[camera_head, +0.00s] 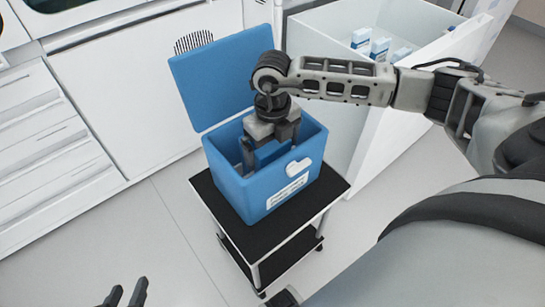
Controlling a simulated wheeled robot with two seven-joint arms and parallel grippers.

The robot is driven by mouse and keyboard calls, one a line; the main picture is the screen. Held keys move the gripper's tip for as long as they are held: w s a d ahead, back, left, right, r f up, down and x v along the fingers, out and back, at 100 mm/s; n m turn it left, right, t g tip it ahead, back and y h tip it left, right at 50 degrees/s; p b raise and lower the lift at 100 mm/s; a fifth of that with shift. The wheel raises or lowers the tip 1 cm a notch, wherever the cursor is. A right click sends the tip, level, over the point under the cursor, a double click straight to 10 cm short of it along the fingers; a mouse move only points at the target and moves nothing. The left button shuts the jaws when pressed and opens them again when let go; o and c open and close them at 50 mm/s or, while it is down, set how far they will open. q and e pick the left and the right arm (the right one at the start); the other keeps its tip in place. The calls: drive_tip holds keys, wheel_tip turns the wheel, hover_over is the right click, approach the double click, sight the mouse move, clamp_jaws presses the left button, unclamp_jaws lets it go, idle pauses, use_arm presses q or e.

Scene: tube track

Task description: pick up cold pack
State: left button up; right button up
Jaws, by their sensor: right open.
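Several small blue-and-white packs (379,49) stand in the open white drawer (330,28) at the back right; they look like cold packs. A blue cooler box (238,193) with its lid (215,80) raised stands on a black cart. My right gripper (270,160) points down into the box with its jaws open. A blue face (269,152) shows between its fingers; I cannot tell whether it is a pack or the box's inner wall. My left gripper (126,294) shows only its dark fingertips at the bottom left, spread apart and empty, away from the box.
The black cart (262,240) has a lower shelf and stands on the pale floor (165,245). White cabinets (125,85) line the back left. The drawer's white front panel (385,110) stands close to the right of the box.

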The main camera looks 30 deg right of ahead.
wheel_tip(320, 180, down, 2)
drive_tip(key=shift+f, duration=0.1)
drive_tip(key=c, duration=0.9)
